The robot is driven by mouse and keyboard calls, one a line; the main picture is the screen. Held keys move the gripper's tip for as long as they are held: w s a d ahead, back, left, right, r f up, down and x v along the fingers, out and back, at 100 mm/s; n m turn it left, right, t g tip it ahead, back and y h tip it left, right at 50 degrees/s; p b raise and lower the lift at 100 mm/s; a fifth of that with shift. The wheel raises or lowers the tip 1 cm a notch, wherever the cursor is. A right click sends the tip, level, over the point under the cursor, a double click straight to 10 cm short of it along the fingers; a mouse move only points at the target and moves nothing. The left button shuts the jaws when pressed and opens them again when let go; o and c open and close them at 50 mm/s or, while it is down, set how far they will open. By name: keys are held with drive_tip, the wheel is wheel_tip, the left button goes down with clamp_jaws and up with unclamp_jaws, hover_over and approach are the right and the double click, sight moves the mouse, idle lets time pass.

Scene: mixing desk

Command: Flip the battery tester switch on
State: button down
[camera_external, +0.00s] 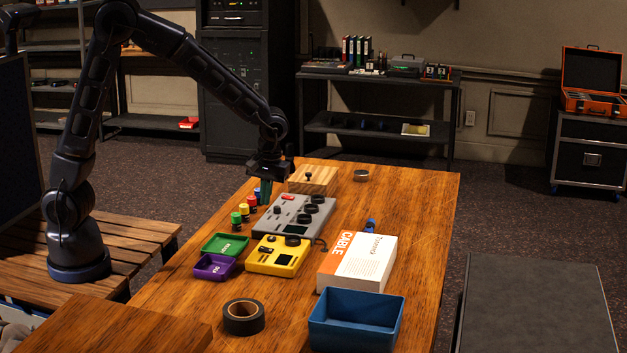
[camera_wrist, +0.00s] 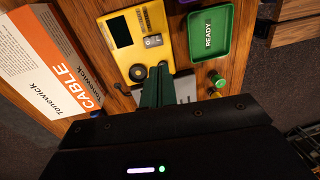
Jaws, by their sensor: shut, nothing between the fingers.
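A yellow box with a dark screen (camera_external: 272,255), which looks like the battery tester, lies on the wooden desk; it also shows in the wrist view (camera_wrist: 122,52). It carries a dark round knob (camera_wrist: 138,73) and a small grey and dark block (camera_wrist: 153,41). I cannot tell which part is the switch or its position. My gripper (camera_external: 266,192) has its green fingers together and empty, pointing down near the far left end of the grey knobbed device (camera_external: 290,214). In the wrist view my fingers (camera_wrist: 157,72) overlap the view towards the yellow box and cover part of the grey device.
Green (camera_external: 224,245) and purple (camera_external: 213,267) trays sit left of the yellow box. A cable box (camera_external: 357,262) and blue bin (camera_external: 356,320) stand to the right, black tape (camera_external: 244,317) in front. Small coloured knobs (camera_external: 237,221) stand left of the grey device.

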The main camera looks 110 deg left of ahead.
sight(262, 247)
drive_tip(key=shift+f, duration=0.15)
drive_tip(key=f, duration=0.4)
drive_tip(key=s+f, duration=0.1)
drive_tip(key=f, duration=0.8)
drive_tip(key=shift+s+f, duration=0.35)
drive_tip(key=shift+s+f, duration=0.15)
drive_tip(key=shift+f, duration=0.1)
drive_tip(key=shift+r, duration=0.1)
drive_tip(key=shift+w, duration=0.2)
drive_tip(key=shift+w+r, duration=0.2)
drive_tip(key=shift+w, duration=0.45)
drive_tip(key=shift+r, duration=0.1)
wheel_tip(262, 247, up, 14)
drive_tip(key=s, duration=0.1)
drive_tip(key=shift+s, duration=0.35)
